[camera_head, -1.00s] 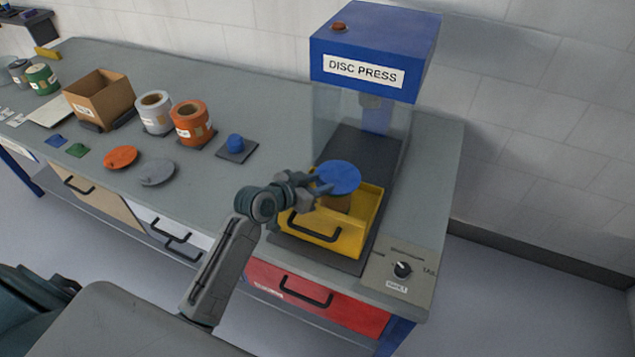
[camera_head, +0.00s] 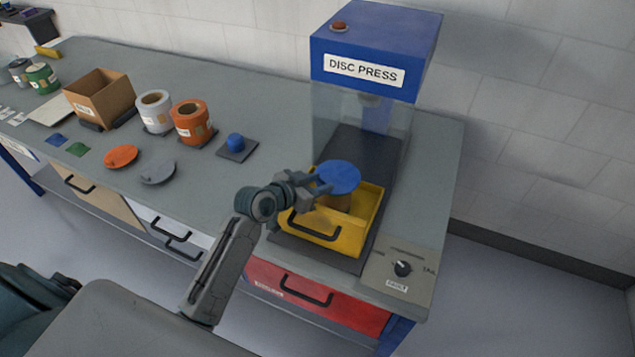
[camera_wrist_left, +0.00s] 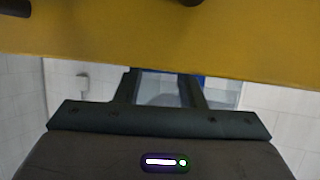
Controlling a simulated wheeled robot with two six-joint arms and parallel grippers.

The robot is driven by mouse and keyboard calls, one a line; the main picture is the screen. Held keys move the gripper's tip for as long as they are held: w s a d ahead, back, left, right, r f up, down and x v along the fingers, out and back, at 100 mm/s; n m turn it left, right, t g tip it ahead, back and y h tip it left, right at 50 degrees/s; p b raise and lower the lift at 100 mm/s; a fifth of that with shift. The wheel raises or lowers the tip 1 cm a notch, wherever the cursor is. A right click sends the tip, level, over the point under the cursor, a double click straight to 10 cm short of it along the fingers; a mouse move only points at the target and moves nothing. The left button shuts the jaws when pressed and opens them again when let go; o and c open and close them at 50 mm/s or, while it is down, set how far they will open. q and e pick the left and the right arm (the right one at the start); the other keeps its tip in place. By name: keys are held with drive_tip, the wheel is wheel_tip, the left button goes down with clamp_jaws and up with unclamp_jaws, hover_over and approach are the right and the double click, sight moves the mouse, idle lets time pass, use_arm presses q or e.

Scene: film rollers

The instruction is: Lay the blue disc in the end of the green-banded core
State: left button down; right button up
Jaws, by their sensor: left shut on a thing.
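The blue disc (camera_head: 338,176) is held nearly flat over the open yellow drawer of the disc press. My left gripper (camera_head: 318,187) is shut on its left edge. The left wrist view shows my left gripper's fingers (camera_wrist_left: 162,88) near a yellow surface. My right gripper is not in view.
The blue disc press (camera_head: 370,45) stands behind the drawer. A control panel (camera_head: 402,268) is at front right. To the left are an orange roll (camera_head: 192,122), a white roll (camera_head: 154,112), a cardboard box (camera_head: 100,98), a green roll (camera_head: 42,77), and orange (camera_head: 120,156) and grey discs (camera_head: 157,172).

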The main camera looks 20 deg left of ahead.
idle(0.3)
use_arm(q)
drive_tip(key=shift+c, duration=1.5)
unclamp_jaws()
drive_tip(key=shift+r, duration=0.1)
wheel_tip(320, 180, up, 7)
drive_tip(key=p, duration=0.6)
drive_tip(key=shift+s, duration=0.1)
idle(0.4)
